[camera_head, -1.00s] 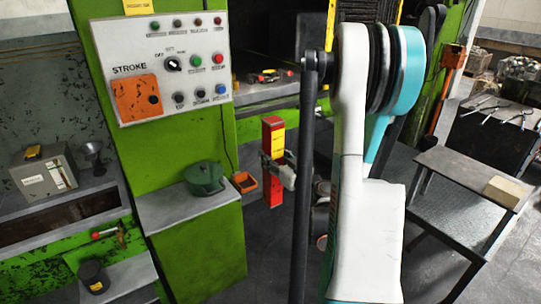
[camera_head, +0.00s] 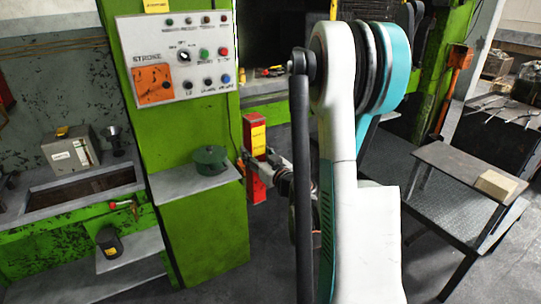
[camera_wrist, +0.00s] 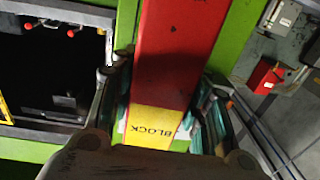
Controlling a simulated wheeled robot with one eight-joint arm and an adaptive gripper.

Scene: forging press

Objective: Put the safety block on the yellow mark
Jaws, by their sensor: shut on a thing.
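The safety block (camera_head: 255,138) is a tall red bar with a yellow label. In the head view it stands roughly upright beside the green press column, held off to the left of my arm. My gripper (camera_head: 262,165) is shut on it around its middle. In the wrist view the block (camera_wrist: 178,60) runs up between the two fingers of my gripper (camera_wrist: 160,122), its yellow part with the word BLOCK between the fingertips. My arm hides part of the scene behind it. I cannot make out the yellow mark in these views.
A control panel (camera_head: 180,58) with buttons is on the green press column (camera_head: 200,230). A green round pot (camera_head: 209,160) sits on a small shelf right of a bench with a grey box (camera_head: 71,150). A low table (camera_head: 465,165) with a tan block (camera_head: 496,184) stands at the right.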

